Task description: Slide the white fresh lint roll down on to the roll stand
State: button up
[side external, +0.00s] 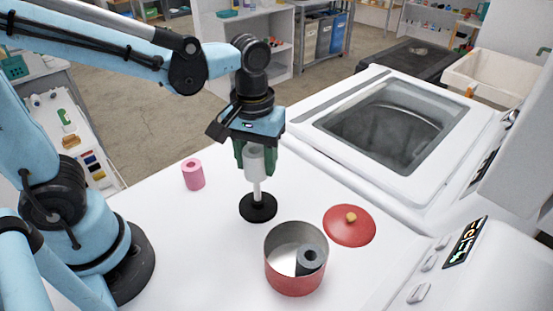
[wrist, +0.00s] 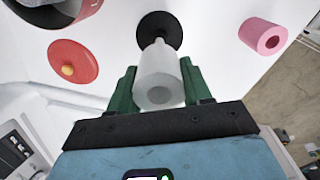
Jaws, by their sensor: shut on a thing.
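The white lint roll (side external: 255,163) is upright between the green fingers of my gripper (side external: 254,160), which is shut on it. The roll stand has a round black base (side external: 258,208) and a thin pale post (side external: 257,190). The post shows below the roll, which is above the base; whether the post's top is inside the roll is hidden. In the wrist view the roll (wrist: 159,80) shows end-on between the fingers (wrist: 160,88), with the black base (wrist: 160,28) behind it.
A pink roll (side external: 193,174) stands left of the stand. A red pot (side external: 295,270) holding a dark grey roll (side external: 308,259) is in front, with its red lid (side external: 349,226) on the table to the right. A white washing machine (side external: 400,125) is at the back right.

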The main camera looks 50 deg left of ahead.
jog(key=shift+f, duration=1.9)
dwell(1.4)
jog(key=o, duration=1.1)
jog(key=shift+r, duration=0.1)
notch_tip(320, 180, up, 12)
jog(key=a+f+m+t, duration=0.5)
jog(key=a+t, duration=0.1)
jog(key=t, duration=0.1)
jog(key=shift+s+a, duration=0.4)
